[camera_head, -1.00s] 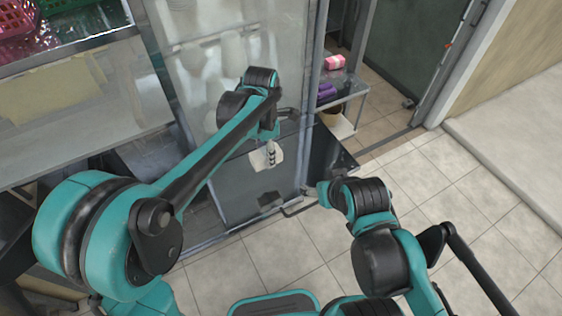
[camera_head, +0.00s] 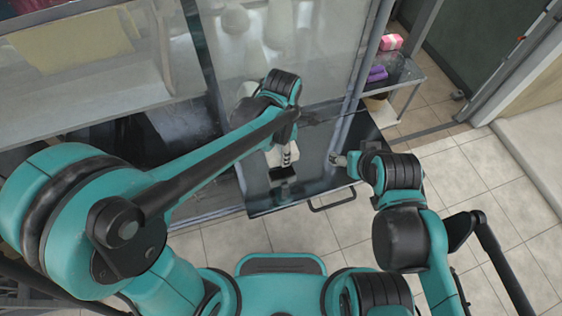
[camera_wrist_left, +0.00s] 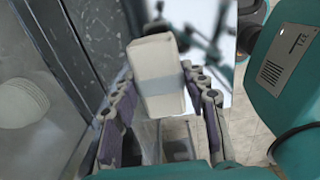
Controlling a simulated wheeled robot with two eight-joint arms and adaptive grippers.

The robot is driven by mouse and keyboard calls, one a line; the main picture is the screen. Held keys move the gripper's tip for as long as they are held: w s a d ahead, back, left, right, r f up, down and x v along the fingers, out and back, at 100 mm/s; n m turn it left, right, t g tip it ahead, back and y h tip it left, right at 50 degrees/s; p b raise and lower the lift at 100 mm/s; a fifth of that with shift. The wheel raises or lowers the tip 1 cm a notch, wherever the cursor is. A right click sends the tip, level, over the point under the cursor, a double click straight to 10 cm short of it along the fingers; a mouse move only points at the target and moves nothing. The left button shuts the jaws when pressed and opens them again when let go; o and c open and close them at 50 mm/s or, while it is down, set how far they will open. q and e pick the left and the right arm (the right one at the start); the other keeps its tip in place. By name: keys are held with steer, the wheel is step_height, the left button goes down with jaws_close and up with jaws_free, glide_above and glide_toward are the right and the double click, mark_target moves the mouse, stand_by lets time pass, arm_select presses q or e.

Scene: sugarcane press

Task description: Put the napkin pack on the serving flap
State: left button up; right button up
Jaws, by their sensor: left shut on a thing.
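The napkin pack is a pale block with a grey band (camera_wrist_left: 160,78), between the two fingers of my left gripper in the left wrist view. My left gripper (camera_wrist_left: 163,108) is shut on it. In the head view, the pack shows as a small pale patch (camera_head: 272,157) beside my left gripper (camera_head: 286,158), partly hidden by the wrist. A dark glossy panel with a bar handle, seemingly the serving flap (camera_head: 315,178), lies below and right of them. I cannot tell whether the pack touches it. My right gripper (camera_head: 341,160) is over the panel's right part; its fingers are too small to read.
A tall glass panel (camera_head: 320,50) stands behind the flap. A metal shelf (camera_head: 405,75) at the right holds a pink pack (camera_head: 390,42) and a purple item (camera_head: 377,74). A counter (camera_head: 110,90) fills the left. Tiled floor (camera_head: 480,190) is open at the right.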

mark_target(280, 163)
arm_select(q)
steer(key=shift+s+a+f, duration=0.35)
steer(key=shift+s+f, duration=0.05)
steer(key=shift+s, duration=0.25)
steer(key=shift+f+b, duration=0.7)
steer(key=shift+f, duration=1.3)
steer(key=shift+f, duration=0.15)
steer(key=o, duration=1.2)
